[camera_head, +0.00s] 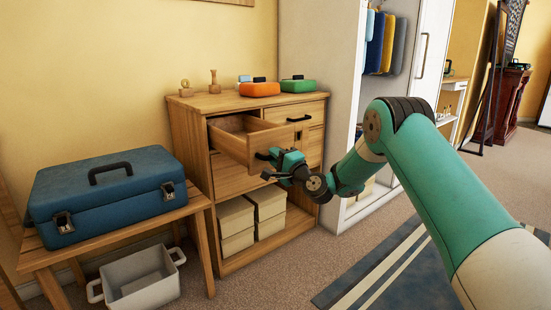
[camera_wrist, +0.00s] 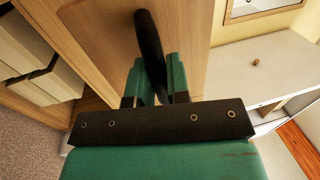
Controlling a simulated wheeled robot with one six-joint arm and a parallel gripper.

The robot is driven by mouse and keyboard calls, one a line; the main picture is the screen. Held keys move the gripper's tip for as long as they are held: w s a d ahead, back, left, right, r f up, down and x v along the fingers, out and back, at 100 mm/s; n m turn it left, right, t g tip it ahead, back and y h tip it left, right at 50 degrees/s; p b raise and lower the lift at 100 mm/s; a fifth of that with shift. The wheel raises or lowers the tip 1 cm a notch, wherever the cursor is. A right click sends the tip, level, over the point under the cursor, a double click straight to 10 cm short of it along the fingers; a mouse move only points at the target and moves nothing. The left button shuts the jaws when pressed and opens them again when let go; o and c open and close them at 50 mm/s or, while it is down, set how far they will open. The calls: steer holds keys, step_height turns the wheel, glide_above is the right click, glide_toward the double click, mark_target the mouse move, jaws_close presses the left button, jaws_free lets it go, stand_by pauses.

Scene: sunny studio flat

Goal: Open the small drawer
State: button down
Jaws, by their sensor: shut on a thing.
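The small drawer (camera_head: 236,142) is the upper left drawer of a wooden dresser (camera_head: 192,142). It stands pulled well out, and the part of its inside that shows looks empty. My gripper (camera_head: 268,164) is at the drawer's front, shut on its black handle. In the wrist view the dark handle (camera_wrist: 149,45) runs between the two green fingers of my gripper (camera_wrist: 156,82), against the wooden drawer front (camera_wrist: 100,25).
A blue case (camera_head: 110,195) sits on a wooden side table (camera_head: 195,207) at left, with a white tub (camera_head: 140,285) below. Orange (camera_head: 260,90) and green (camera_head: 298,86) boxes stand on the dresser. Storage boxes (camera_head: 236,216) fill its lower shelf. A striped rug (camera_head: 390,265) lies at right.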

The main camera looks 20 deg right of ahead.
steer(key=shift+d, duration=0.15)
steer(key=c, duration=1.1)
jaws_free()
steer(key=b+v, duration=1.5)
steer(key=v, duration=0.2)
steer(key=shift+b, duration=0.3)
steer(key=shift+s+f, duration=0.1)
steer(key=shift+f, duration=0.05)
